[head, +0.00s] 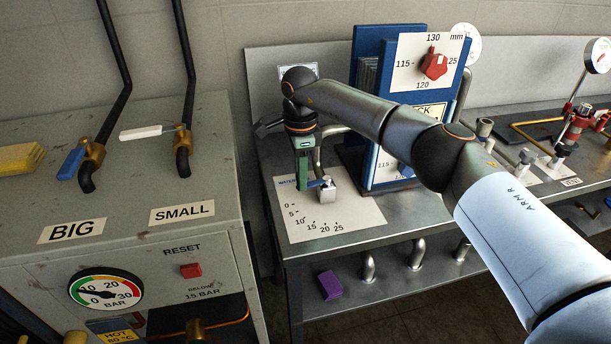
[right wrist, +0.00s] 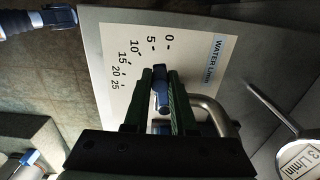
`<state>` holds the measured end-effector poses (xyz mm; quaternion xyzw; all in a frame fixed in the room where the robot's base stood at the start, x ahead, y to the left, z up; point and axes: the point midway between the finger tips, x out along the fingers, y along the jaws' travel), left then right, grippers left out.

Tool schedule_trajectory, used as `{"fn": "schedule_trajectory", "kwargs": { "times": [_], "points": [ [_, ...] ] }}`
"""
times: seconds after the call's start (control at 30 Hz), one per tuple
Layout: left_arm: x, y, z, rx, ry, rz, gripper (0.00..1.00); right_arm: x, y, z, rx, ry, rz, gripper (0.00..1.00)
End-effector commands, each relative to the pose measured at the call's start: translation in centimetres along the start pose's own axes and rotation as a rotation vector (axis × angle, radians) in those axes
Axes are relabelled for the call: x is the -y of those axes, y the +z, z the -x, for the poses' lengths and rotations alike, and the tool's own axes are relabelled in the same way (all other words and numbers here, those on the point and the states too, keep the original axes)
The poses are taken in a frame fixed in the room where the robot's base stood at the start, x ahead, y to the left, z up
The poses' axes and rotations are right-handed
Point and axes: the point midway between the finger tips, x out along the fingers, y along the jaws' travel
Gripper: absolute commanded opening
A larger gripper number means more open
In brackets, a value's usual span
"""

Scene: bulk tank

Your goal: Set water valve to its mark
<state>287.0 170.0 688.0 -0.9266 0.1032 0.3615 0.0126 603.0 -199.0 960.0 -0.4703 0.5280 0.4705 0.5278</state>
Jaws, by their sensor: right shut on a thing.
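The water valve has a metal body (head: 327,193) and a blue lever (head: 318,183). It stands on a white plate (head: 355,217) with a curved scale from 0 to 25. My right gripper (head: 305,181), with green fingers, reaches down at the plate's back left and is shut on the lever. In the right wrist view the gripper (right wrist: 160,90) has the blue lever (right wrist: 161,100) between its fingers. The lever points toward the low end of the scale, near 0 and 5; its exact reading is unclear. My left gripper is not in view.
A blue stand (head: 388,40) with a red knob (head: 433,64) rises right behind the plate. A bent metal pipe (right wrist: 218,115) runs close beside the fingers. A grey cabinet (head: 130,205) with two levers stands left, across a gap. A purple block (head: 330,285) lies on the lower shelf.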

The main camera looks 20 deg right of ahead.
Motion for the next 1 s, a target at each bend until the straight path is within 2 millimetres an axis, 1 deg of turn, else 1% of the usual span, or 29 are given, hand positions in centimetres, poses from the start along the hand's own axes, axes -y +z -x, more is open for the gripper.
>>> {"fn": "schedule_trajectory", "kwargs": {
  "times": [0.2, 0.4, 0.93, 0.97, 1.0],
  "points": [
    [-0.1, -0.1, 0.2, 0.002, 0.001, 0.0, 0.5, 0.9, 0.1, 0.2, 0.001, -0.004, -0.121, 0.0],
    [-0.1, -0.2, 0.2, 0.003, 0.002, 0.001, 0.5, 1.3, 0.1, 0.2, 0.001, -0.005, -0.182, 0.0],
    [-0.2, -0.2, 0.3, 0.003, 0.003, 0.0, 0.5, 1.5, 0.1, 0.2, 0.001, -0.006, -0.208, 0.0],
    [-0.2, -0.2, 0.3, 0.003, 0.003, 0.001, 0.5, 1.5, 0.1, 0.2, 0.001, -0.006, -0.208, 0.25],
    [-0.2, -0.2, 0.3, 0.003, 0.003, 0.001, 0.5, 1.5, 0.1, 0.2, 0.001, -0.007, -0.208, 0.3]
  ]
}}
